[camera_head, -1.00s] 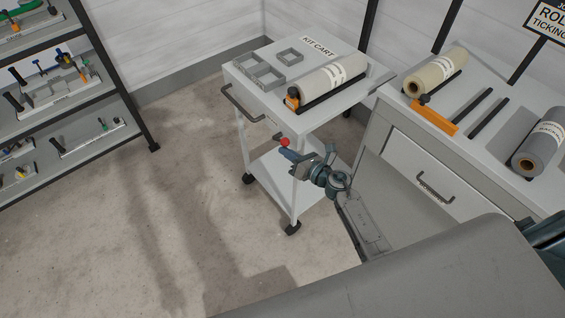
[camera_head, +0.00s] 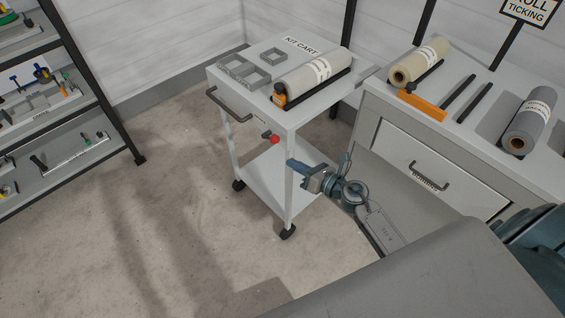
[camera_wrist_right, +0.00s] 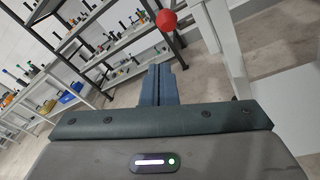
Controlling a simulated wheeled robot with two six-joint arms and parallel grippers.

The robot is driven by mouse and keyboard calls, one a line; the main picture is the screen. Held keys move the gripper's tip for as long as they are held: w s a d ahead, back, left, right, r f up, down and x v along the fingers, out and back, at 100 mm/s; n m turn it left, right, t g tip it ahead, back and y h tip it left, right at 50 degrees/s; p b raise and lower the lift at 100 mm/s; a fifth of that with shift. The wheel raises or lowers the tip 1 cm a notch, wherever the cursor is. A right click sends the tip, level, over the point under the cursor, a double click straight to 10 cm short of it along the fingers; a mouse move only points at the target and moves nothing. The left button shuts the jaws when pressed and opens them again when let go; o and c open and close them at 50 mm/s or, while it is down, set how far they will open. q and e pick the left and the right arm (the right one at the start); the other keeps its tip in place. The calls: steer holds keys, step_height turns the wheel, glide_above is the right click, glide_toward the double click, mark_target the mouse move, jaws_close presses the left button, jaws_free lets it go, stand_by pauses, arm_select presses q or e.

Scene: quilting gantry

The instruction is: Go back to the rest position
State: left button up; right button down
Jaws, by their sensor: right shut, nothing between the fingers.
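My right gripper (camera_head: 292,163) is in front of the kit cart in the head view, at about the height between its top and lower shelf. Its blue fingers are shut together and empty in the right wrist view (camera_wrist_right: 158,84). The kit cart (camera_head: 260,114) stands at the middle of the head view, with a red knob (camera_head: 274,139) on its front near the gripper. The red knob also shows ahead of the fingers in the right wrist view (camera_wrist_right: 166,20), apart from them. My left gripper is not in view.
A roll (camera_head: 315,74) and grey trays (camera_head: 244,72) lie on the cart top. A counter with a cream roll (camera_head: 420,62), a grey roll (camera_head: 531,122) and a drawer handle (camera_head: 428,176) stands at right. Shelves (camera_head: 70,150) stand at left. The floor (camera_head: 150,215) between is clear.

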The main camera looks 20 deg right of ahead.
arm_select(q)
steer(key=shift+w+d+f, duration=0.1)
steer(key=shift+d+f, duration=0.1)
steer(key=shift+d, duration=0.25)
arm_select(e)
steer(key=shift+s+d+r, duration=0.2)
steer(key=shift+s+r, duration=0.2)
steer(key=shift+s, duration=0.3)
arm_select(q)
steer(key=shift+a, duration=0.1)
